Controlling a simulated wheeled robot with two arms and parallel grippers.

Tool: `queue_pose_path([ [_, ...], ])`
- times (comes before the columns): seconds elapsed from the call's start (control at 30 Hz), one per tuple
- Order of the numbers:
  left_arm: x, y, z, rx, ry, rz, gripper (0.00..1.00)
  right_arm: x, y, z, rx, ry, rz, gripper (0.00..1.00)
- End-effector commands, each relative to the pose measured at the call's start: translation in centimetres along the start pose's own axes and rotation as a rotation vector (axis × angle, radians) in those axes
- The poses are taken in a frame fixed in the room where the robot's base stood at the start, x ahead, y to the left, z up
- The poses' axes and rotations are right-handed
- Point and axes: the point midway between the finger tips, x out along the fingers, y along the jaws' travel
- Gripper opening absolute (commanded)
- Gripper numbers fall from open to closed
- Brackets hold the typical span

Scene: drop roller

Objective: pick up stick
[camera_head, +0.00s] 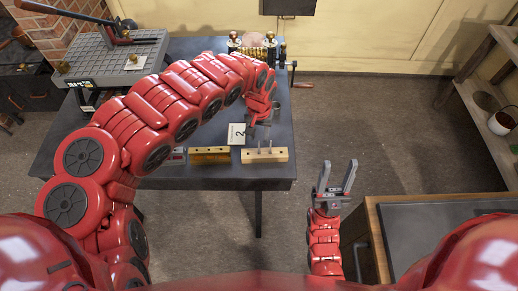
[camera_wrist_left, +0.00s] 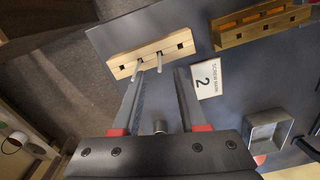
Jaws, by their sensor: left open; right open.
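A light wooden block (camera_head: 264,156) with square holes lies near the front right corner of the dark table (camera_head: 215,178); it also shows in the left wrist view (camera_wrist_left: 122,66). Two thin grey metal sticks stand in it, a left stick (camera_wrist_left: 138,72) and a right stick (camera_wrist_left: 159,64). My left gripper (camera_wrist_left: 158,82) is open, its fingers pointing at the block. In the left wrist view the left fingertip is close to the left stick; I cannot tell whether they touch. My right gripper (camera_head: 337,176) is open and empty, right of the table.
A card marked 2 (camera_wrist_left: 207,79) lies beside the block, with a darker wooden block (camera_head: 210,155) to its left. A crank device (camera_head: 258,48) stands at the table's back. A wooden cabinet (camera_head: 385,240) is at the lower right; open floor lies between.

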Motion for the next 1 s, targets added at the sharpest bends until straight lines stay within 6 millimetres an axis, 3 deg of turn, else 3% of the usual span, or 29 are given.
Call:
queue_pose_path([
  [0.5, 4.9, 0.1, 0.2, -0.002, -0.001, 0.002, 0.42, 1.8, 0.1, -0.3, 0.0, 0.0, 0.0, 0.5],
  [0.8, 5.2, 0.0, 0.1, -0.003, 0.001, 0.0, 0.42, 1.8, 0.1, -0.3, 0.0, 0.0, 0.0, 0.5],
  [1.0, 5.2, 0.0, 0.1, -0.003, 0.001, 0.0, 0.06, 1.8, 0.1, -0.3, 0.0, 0.0, 0.0, 0.5],
])
